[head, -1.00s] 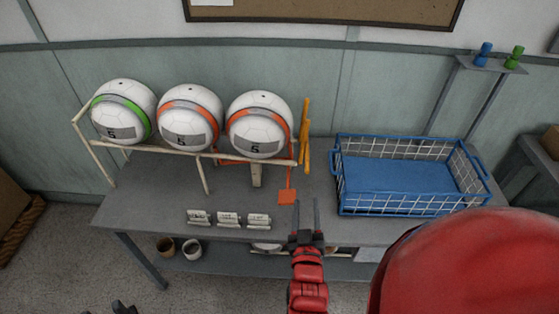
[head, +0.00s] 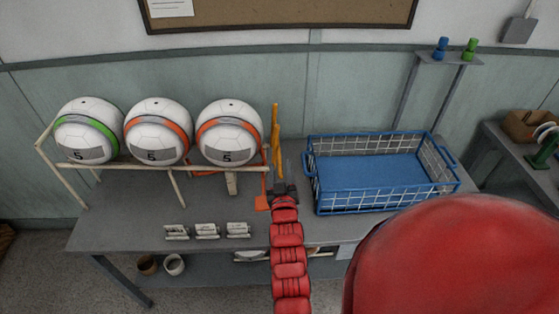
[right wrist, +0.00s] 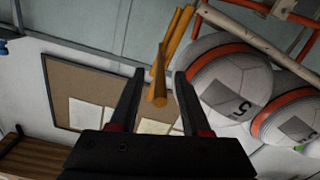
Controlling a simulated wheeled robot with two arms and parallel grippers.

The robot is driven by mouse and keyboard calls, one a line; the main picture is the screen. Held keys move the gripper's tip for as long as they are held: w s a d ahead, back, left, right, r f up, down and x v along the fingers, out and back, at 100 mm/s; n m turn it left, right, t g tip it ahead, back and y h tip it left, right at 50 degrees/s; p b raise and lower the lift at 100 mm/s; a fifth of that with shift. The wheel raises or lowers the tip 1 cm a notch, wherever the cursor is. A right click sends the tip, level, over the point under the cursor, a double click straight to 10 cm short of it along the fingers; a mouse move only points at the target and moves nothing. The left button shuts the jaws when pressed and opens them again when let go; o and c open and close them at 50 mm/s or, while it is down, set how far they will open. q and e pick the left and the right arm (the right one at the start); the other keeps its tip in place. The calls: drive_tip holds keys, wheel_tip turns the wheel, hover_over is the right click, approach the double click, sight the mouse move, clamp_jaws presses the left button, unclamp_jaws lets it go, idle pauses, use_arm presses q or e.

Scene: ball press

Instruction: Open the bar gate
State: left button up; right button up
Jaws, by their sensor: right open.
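The bar gate is a yellow-orange upright bar (head: 276,140) at the right end of the ball rack (head: 120,166). In the right wrist view the yellow bar (right wrist: 159,88) shows end-on between my open fingers, apart from both as far as I can tell. My right gripper (head: 283,182) is open and empty, just below and in front of the bar in the head view; it also shows in the right wrist view (right wrist: 157,80). Three white balls sit in the rack, the nearest to the bar being an orange-banded ball (head: 229,132). My left gripper is out of view.
A blue wire basket (head: 316,190) stands on the grey table (head: 120,215) just right of my gripper. Small white cards (head: 207,231) stand in front of the rack. Bare table lies between them and the gripper.

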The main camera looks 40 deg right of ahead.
sight(275, 149)
drive_tip(key=shift+x, duration=1.25)
clamp_jaws()
idle(0.5)
